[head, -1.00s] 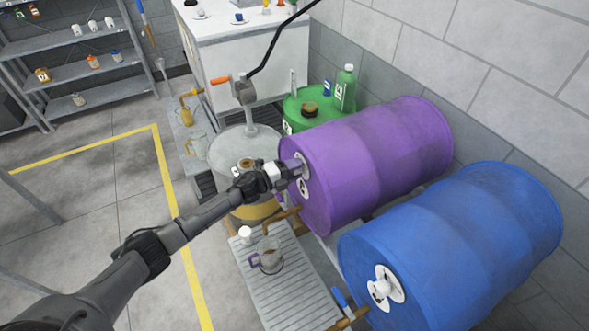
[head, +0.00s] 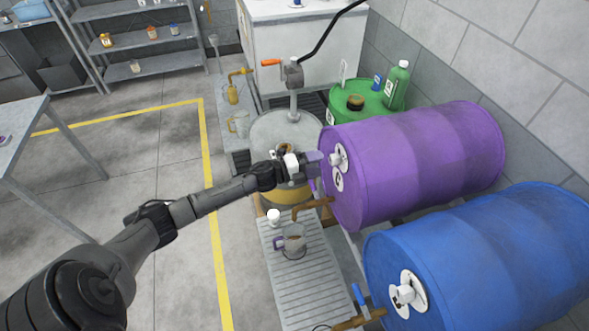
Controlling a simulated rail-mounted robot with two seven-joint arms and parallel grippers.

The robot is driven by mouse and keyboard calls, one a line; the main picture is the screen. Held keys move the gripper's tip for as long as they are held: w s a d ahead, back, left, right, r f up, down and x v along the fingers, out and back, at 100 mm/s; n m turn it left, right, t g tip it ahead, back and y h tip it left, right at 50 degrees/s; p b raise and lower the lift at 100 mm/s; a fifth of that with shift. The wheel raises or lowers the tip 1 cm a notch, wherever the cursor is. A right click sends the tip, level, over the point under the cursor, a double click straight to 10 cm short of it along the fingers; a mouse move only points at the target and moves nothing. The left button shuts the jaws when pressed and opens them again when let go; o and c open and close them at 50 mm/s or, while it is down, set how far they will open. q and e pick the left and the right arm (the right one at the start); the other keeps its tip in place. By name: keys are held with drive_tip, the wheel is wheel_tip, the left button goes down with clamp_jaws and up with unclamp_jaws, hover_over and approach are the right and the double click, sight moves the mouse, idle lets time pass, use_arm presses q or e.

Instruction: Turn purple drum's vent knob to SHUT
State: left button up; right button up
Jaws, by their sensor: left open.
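The purple drum (head: 430,160) lies on its side at right of centre, its end face turned toward the left. Its white vent knob (head: 338,158) sits on a round white plate high on that face. A second white label (head: 339,181) is just below it. Whether the knob points to SHUT is too small to read. My left gripper (head: 318,162) is open, just left of the knob and level with it, with a small gap visible between them. My right gripper is not in view.
A blue drum (head: 490,260) with its own white knob (head: 405,294) lies nearer, at right. A brown tap (head: 312,208) juts below the purple drum, above a grated tray (head: 290,285) with a jug (head: 293,240). A green drum (head: 365,97) stands behind.

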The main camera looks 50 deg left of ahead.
use_arm(q)
drive_tip(key=v, duration=0.7)
drive_tip(key=shift+s, duration=0.35)
drive_tip(key=shift+a, duration=0.15)
